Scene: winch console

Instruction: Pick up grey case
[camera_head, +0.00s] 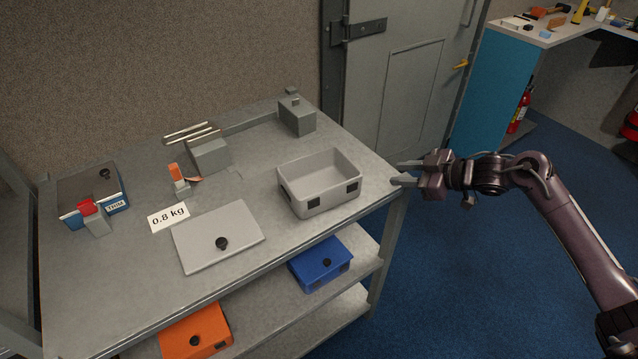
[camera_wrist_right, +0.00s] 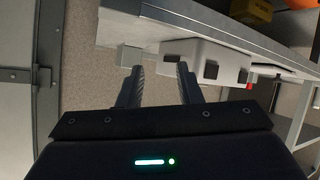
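The grey case (camera_head: 318,199) is an open, empty box with dark latches, standing upright near the right edge of the table. A flat grey lid (camera_head: 217,237) with a black knob lies apart from it to the left. My right gripper (camera_head: 397,174) is open and empty, just beyond the table's right edge, its fingers pointing left toward the case with a gap between. In the right wrist view the case (camera_wrist_right: 206,62) shows beyond the two spread fingers (camera_wrist_right: 158,72). My left gripper is not in view.
The grey table (camera_head: 120,270) also holds a blue box with a dark lid (camera_head: 90,195), a 0.8 kg card (camera_head: 168,217), a grey block (camera_head: 297,116) and a winch-like fixture (camera_head: 209,156). An orange box (camera_head: 196,330) and a blue box (camera_head: 320,264) sit on the lower shelf. Blue floor at right is clear.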

